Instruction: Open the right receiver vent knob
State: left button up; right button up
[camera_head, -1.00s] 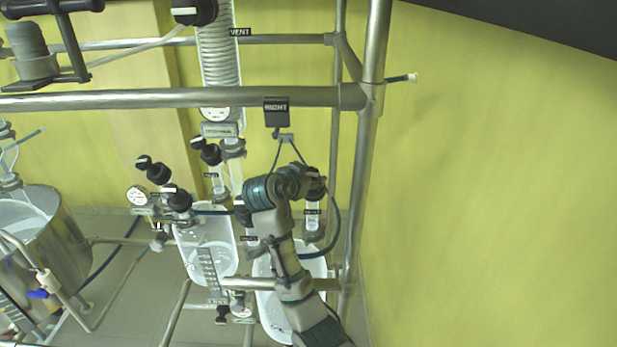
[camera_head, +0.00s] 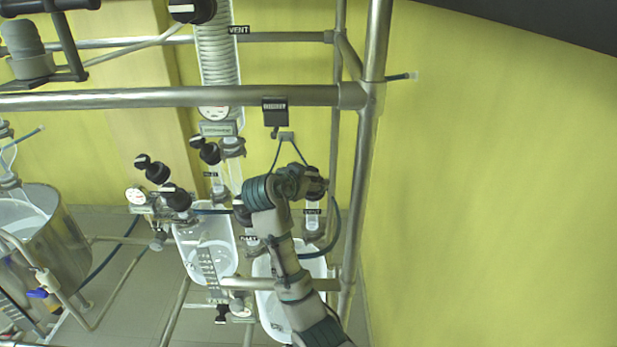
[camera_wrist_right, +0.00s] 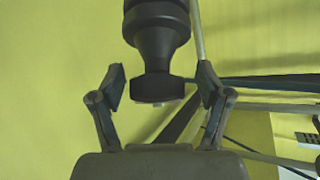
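My right gripper (camera_head: 306,178) is at the black vent knob (camera_head: 316,187) above the right receiver (camera_head: 290,268). The knob is partly hidden behind the gripper in the head view, with a "VENT" label (camera_head: 312,211) just under it. In the right wrist view the black knob (camera_wrist_right: 158,88) hangs between the two fingers of the right gripper (camera_wrist_right: 162,84). The fingers are apart, with a clear gap on the left of the knob and a smaller gap on the right. My left gripper is not in view.
A second receiver (camera_head: 190,262) with black knobs (camera_head: 176,198) stands to the left. A metal frame post (camera_head: 362,170) rises close to the right of the gripper. A hose (camera_head: 334,235) curves beside the vent. The yellow wall side at right is clear.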

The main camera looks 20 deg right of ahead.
jog(key=shift+r, duration=0.15)
jog(key=shift+s+a+r, duration=0.1)
jog(key=shift+s+a, duration=0.05)
jog(key=shift+s, duration=0.05)
jog(key=v, duration=1.1)
jog(key=shift+a, duration=0.25)
jog(key=shift+d, duration=0.1)
